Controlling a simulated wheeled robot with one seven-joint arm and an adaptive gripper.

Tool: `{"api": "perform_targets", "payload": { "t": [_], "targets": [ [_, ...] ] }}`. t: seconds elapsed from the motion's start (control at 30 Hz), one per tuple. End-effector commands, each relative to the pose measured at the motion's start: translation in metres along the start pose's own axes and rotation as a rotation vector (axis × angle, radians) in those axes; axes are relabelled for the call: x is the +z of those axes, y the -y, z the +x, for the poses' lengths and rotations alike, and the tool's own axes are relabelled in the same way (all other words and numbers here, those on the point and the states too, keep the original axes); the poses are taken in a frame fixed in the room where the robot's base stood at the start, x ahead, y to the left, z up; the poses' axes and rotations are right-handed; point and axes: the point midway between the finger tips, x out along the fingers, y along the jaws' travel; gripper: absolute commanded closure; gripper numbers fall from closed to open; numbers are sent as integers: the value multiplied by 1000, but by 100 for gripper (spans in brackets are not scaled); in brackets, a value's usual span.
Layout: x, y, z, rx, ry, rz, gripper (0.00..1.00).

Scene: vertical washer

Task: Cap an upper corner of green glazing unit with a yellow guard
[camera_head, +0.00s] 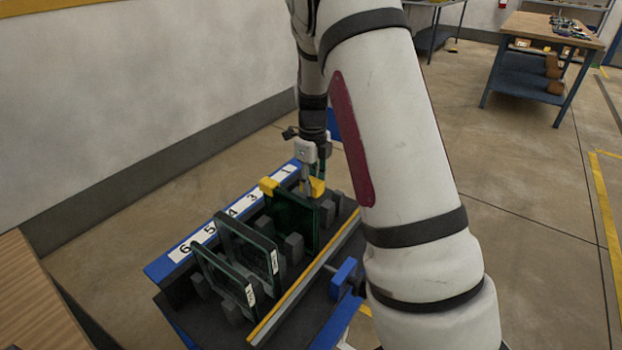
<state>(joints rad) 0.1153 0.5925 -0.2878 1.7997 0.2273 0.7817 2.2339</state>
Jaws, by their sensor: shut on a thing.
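The green glazing unit (291,217) stands upright in the rack, behind two clearer panes. One yellow guard (269,187) sits at its upper left corner. My gripper (309,181) points down at its upper right corner and is shut on a second yellow guard (318,187). This guard is at or very close to that corner; I cannot tell whether it is seated on the glass. The fingertips are small and partly hidden in this view.
The rack has a blue rail with numbered labels (205,235), grey blocks (294,247) and a yellow-edged front bar (290,300). Two clear panes (247,245) (222,277) stand nearer. A wooden surface (30,300) is at lower left. A workbench (550,30) stands far right.

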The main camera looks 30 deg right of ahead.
Motion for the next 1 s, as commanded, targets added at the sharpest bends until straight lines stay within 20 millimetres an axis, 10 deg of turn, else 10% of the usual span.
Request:
{"api": "perform_targets", "payload": {
  "t": [1.0],
  "targets": [
    [0, 0, 72, 0, -1, 0, 86]
  ]
}}
